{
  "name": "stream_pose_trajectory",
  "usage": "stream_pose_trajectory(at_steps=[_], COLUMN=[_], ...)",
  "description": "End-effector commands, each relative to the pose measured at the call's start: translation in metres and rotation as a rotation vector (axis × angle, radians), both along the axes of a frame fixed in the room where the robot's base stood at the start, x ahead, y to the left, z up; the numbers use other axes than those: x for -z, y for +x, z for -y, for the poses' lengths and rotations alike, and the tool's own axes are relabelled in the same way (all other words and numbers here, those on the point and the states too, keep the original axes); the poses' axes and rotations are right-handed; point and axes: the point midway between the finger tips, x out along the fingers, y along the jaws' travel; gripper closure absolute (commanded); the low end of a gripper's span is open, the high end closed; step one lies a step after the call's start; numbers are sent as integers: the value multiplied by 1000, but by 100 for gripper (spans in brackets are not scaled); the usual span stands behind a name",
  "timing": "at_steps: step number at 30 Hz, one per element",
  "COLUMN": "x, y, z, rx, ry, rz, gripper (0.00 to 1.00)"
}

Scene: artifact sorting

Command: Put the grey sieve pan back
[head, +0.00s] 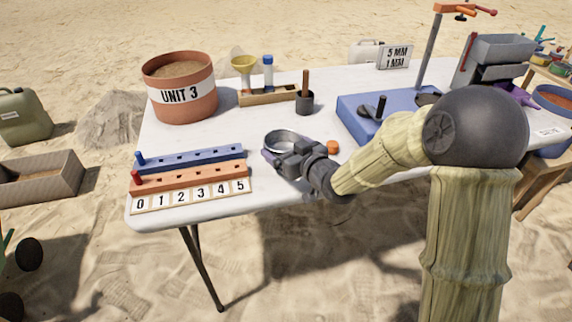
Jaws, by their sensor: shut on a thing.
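The grey sieve pan (287,135) is a shallow round ring over the middle of the white table, just left of centre in the head view. My gripper (279,156) is at the pan's near side and shut on its rim. My gripper's body hides part of the pan's near wall. I cannot tell whether the pan touches the table top or is held slightly above it. A blue stand (358,116) with an upright post is to the right, partly hidden behind my arm.
A terracotta bucket marked UNIT 3 (181,103) stands back left. A blue peg rail (190,158), an orange peg rail (188,176) and a number strip (190,197) lie front left. A dark cup (304,104) is behind the pan. A small orange piece (332,147) lies beside my gripper.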

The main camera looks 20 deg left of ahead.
Motion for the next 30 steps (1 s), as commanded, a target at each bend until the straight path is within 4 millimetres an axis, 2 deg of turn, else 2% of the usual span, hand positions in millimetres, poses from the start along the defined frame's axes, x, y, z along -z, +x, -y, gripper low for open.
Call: stream_pose_trajectory(at_steps=[2, 11, 20, 30], x=[7, 7, 43, 46], y=[0, 0, 0, 0], z=[0, 0, 0, 0], rx=[-1, 0, 1, 1], ry=[1, 0, 0, 0], rz=[0, 1, 0, 2], gripper=[37, 37, 37, 37])
